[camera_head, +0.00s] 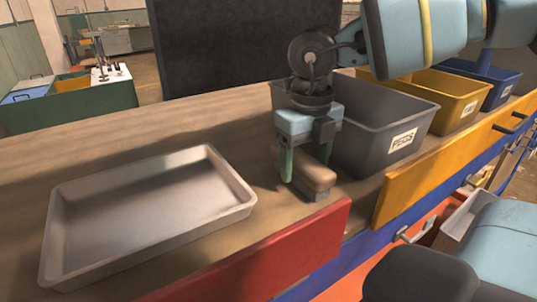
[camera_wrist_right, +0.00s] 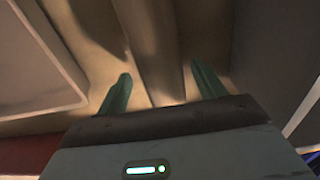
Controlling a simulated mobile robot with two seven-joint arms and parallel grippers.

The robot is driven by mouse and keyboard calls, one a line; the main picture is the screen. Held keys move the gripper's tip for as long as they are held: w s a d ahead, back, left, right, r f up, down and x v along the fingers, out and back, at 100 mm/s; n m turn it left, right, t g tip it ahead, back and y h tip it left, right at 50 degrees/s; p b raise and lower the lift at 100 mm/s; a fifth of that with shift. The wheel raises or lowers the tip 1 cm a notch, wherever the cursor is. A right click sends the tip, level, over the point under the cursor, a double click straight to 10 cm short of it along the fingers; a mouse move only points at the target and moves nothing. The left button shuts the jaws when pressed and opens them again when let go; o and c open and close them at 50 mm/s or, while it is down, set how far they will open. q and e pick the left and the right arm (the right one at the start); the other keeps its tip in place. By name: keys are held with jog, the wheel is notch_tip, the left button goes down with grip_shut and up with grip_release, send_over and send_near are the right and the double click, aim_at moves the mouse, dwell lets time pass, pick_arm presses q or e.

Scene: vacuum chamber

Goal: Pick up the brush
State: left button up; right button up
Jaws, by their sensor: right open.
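The brush (camera_head: 318,176) is a tan, elongated object lying on the workbench beside the grey bin, partly hidden by my right gripper in the head view. My right gripper (camera_head: 305,170) points down over it, with its green fingers open. In the right wrist view the brush (camera_wrist_right: 155,55) runs lengthwise between the two spread fingers of the gripper (camera_wrist_right: 161,78), with a visible gap on each side. I cannot tell how far the fingertips are above the bench. My left gripper is out of view.
A shallow metal tray (camera_head: 240,203) lies left of the brush on the bench (camera_head: 80,148). A grey bin (camera_head: 365,140) stands close to the right, with yellow (camera_head: 452,113) and blue (camera_head: 508,92) bins beyond. The bench's front edge and red drawer front (camera_head: 270,262) are near.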

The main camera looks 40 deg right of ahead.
aim_at(305, 162)
jog(key=shift+f, duration=0.9)
jog(key=c, duration=1.1)
notch_tip(305, 162, up, 8)
jog(key=shift+w+r+b, duration=0.1)
jog(key=shift+r+b, duration=0.05)
jog(key=shift+b, duration=0.15)
jog(key=shift+d+r, duration=0.1)
jog(key=shift+r, duration=0.6)
jog(key=shift+w, duration=0.1)
